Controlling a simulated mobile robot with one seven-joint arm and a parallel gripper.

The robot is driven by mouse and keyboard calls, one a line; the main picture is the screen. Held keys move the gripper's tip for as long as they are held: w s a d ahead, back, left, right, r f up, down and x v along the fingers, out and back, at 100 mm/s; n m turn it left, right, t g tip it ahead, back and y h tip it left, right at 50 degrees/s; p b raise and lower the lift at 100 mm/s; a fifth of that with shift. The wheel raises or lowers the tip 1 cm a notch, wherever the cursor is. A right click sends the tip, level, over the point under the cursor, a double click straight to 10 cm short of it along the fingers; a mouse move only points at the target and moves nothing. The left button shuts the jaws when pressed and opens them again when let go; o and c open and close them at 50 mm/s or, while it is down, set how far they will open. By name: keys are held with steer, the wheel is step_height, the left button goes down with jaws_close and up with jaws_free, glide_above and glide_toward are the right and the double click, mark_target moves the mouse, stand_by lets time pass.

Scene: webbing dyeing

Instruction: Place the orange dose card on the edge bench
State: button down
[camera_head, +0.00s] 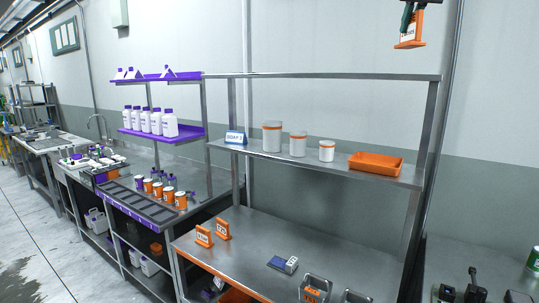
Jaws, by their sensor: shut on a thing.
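My gripper (411,12) is at the top right, partly cut off by the frame edge. It is shut on the orange dose card (410,43), a small orange piece with a whitish face, held upright in the air well above the benches. Two similar orange cards with white labels, one on the left (204,236) and one on the right (222,229), stand on the middle steel bench (265,235), near its left end. This bench has an orange strip along its front edge. No label shows which bench is the edge bench.
A shelf (340,168) over the bench holds white jars (298,145), an orange tray (376,163) and a blue-white sign (236,137). A dark blue device (283,264) and a metal-framed item (315,288) sit on the bench. Its middle is clear. A purple-edged bench stands left.

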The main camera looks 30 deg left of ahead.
steer(key=s+a+f+m, duration=0.15)
steer(key=a+f, duration=0.25)
steer(key=a, duration=0.4)
steer(key=s+a+f, duration=0.3)
steer(key=a+f, duration=0.1)
steer(key=a, duration=0.5)
steer(key=w+a+f+m+h, duration=0.25)
steer(key=a+f+m, duration=0.35)
steer(key=f, duration=0.5)
steer(key=w+a+f+m+h, duration=0.2)
steer(key=a+f+m+h, duration=0.15)
steer(key=a+f, duration=0.55)
steer(key=m+g+h, duration=0.3)
steer(key=m+g, duration=0.2)
steer(key=m, duration=0.9)
glide_above(254, 269)
step_height(254, 269, down, 51)
steer(key=shift+w+f, duration=0.1)
steer(key=shift+f, duration=2.6)
steer(key=shift+f, duration=0.1)
